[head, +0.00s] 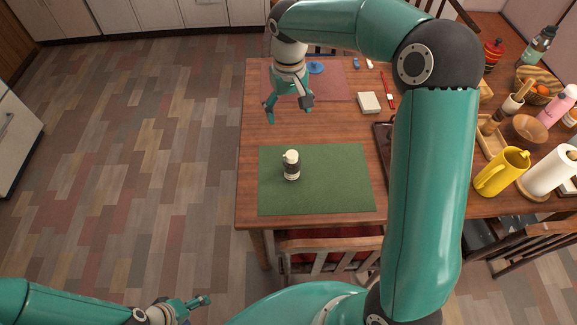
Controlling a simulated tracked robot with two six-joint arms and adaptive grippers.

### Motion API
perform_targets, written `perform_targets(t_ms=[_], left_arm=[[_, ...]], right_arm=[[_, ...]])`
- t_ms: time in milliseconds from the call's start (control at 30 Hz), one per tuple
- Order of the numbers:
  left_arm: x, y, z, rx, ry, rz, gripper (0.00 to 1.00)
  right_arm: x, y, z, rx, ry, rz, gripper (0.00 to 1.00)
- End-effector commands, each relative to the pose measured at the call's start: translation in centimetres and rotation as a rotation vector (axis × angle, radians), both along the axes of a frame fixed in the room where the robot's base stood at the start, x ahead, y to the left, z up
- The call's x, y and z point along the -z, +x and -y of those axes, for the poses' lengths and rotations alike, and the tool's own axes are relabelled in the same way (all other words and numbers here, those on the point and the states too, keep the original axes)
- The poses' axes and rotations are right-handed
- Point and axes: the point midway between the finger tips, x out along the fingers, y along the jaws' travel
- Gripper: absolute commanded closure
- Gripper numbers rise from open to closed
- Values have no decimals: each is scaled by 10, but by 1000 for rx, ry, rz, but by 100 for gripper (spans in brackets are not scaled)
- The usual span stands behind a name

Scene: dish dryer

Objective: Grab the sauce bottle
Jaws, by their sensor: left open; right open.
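A small bottle (291,166) with a cream top and a dark label stands upright on the green mat (335,193) near the table's front left; it looks like the sauce bottle. My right gripper (289,113) is open and empty, above the table behind the bottle and apart from it. Its fingers point down toward the front. My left gripper (199,305) is low at the bottom left, over the floor and away from the table. It is open, and the picture's lower edge cuts off part of it.
My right arm hides part of the wooden table (343,126). A red mat (332,84) and white block (369,103) lie at the back. A yellow pitcher (503,172), paper roll (549,171), wooden bowl (529,128) and pink bottle (557,106) crowd the right. A chair (330,254) stands in front.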

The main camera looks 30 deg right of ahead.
Motion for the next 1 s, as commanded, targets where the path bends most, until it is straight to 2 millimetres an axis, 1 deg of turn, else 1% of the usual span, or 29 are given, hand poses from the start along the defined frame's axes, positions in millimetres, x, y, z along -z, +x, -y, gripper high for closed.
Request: perform_targets(t_ms=[33, 300, 467, 567, 800, 900, 1000], left_arm=[[14, 0, 0, 0, 0, 0, 29], [42, 0, 0, 1, 0, 0, 29], [42, 0, 0, 0, 0, 0, 29], [41, 0, 0, 0, 0, 0, 29], [37, 0, 0, 0, 0, 0, 29], [36, 0, 0, 0, 0, 0, 29], [35, 0, 0, 0, 0, 0, 29]], right_arm=[[14, -2, 3, 6, 0, 1, 17], [43, -5, 8, 19, 0, -1, 17], [56, -6, 10, 22, 0, -3, 17], [72, -7, 10, 21, 1, -5, 17], [124, -8, 11, 22, 0, -7, 17], [141, -7, 11, 22, 0, -5, 17], [153, -7, 11, 23, 1, -4, 17]])
